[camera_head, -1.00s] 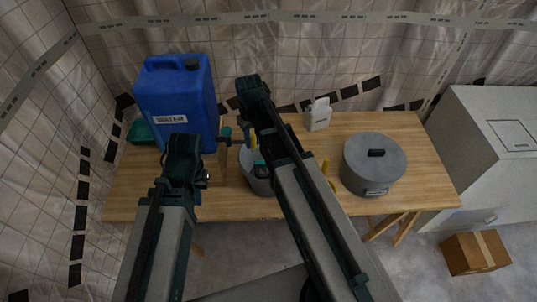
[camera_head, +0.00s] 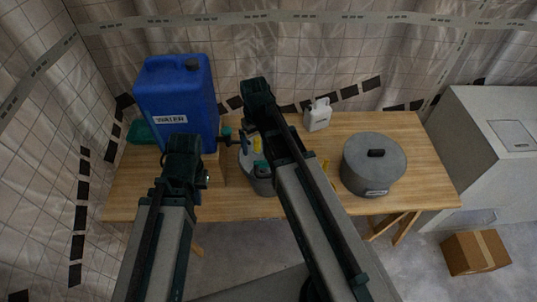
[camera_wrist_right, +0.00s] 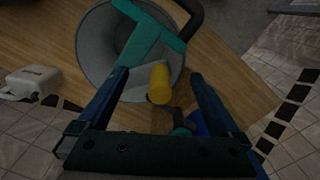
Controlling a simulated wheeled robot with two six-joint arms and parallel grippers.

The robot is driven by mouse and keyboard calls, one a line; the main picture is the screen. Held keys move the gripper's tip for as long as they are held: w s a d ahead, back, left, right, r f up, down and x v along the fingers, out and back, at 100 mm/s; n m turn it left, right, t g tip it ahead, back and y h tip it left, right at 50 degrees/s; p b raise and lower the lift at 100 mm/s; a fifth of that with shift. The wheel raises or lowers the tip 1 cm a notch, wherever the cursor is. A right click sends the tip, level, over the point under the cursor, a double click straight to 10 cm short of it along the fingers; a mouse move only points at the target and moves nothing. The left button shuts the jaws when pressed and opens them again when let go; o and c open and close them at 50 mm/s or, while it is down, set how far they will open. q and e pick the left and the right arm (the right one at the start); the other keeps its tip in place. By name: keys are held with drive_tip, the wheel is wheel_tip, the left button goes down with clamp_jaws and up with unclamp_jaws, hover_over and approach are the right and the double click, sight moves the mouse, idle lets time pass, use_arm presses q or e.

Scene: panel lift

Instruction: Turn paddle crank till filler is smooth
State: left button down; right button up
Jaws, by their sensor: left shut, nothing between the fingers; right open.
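The grey mixing bucket (camera_head: 263,187) stands on the table, partly hidden by my right arm. A teal paddle bar (camera_wrist_right: 150,42) spans its mouth in the right wrist view. A yellow crank knob (camera_wrist_right: 160,84) stands up there, and it also shows beside my right arm in the head view (camera_head: 257,144). My right gripper (camera_wrist_right: 158,76) is open, with its fingers on either side of the knob and visible gaps to both. The filler is too dark and covered to judge. My left gripper (camera_head: 204,180) is shut and empty, left of the bucket, partly hidden by its wrist.
A blue water jug (camera_head: 178,95) with a tap stands at the back left. A white bottle (camera_head: 318,115) stands behind the bucket. A lidded grey pot (camera_head: 372,170) stands to the right. A cardboard box (camera_head: 475,252) is on the floor.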

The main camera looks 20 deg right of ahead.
wheel_tip(320, 180, up, 9)
drive_tip(key=p, duration=0.9)
use_arm(q)
wheel_tip(320, 180, up, 9)
